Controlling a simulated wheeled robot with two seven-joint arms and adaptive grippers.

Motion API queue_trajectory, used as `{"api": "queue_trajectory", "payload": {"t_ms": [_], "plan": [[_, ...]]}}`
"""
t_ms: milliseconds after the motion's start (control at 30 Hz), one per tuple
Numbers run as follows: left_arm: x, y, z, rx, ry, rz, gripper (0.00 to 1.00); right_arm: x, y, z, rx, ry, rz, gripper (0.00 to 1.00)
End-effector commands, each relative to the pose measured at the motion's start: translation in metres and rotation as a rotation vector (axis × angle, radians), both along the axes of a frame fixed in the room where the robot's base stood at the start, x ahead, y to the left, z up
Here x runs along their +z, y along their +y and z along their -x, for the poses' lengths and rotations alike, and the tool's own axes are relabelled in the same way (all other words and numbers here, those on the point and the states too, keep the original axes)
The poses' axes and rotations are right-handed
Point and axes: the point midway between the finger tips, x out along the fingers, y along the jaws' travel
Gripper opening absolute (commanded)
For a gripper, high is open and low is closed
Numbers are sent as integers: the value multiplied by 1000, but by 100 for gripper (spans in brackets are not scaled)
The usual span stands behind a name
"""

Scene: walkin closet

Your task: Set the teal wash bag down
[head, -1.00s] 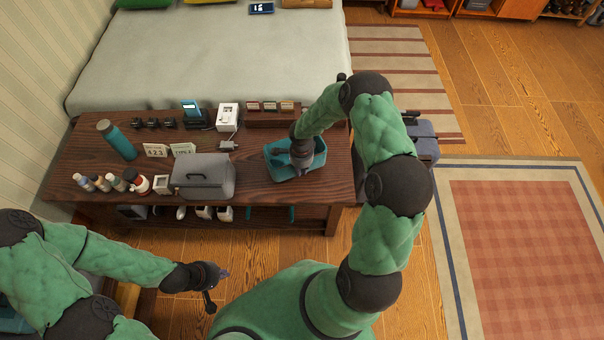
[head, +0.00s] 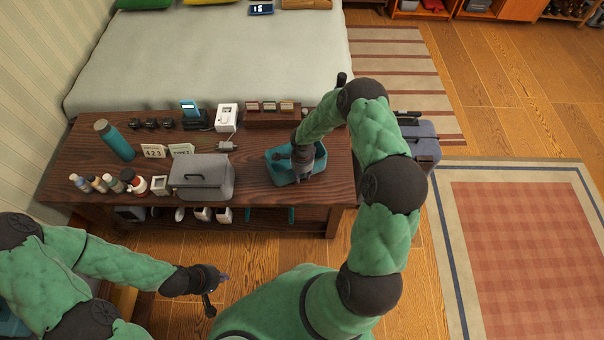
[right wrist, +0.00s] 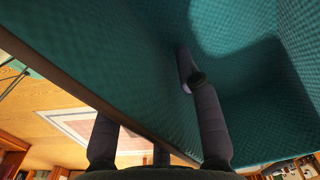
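The teal wash bag (head: 316,167) is an open-topped, box-shaped bag at the right part of the dark wooden bench (head: 255,170). My right gripper (head: 302,160) points down onto it and is shut on its wall. In the right wrist view the textured teal inside of the bag (right wrist: 265,100) fills much of the picture. One finger shows inside the wall and others pass outside it. Whether the bag's base touches the bench is hidden. My left gripper (head: 217,290) is open and empty, low in front of the bench.
A grey case (head: 203,180) stands left of the bag, and a wooden box (head: 271,118) behind it. Several small bottles (head: 100,183), a teal bottle (head: 118,142) and a white device (head: 227,117) occupy the left and back. Some bench is bare at the right end.

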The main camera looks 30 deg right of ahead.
Motion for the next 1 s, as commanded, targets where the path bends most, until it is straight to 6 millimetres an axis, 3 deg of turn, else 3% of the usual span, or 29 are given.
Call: {"api": "queue_trajectory", "payload": {"t_ms": [400,800,1000], "plan": [[6,0,0,0,0,0,0,4,0,0,0,0,0,38],[31,0,0,0,0,0,0,82,0,0,0,-4,1,38],[39,0,0,0,0,0,0,110,0,1,0,-1,0,38]]}}
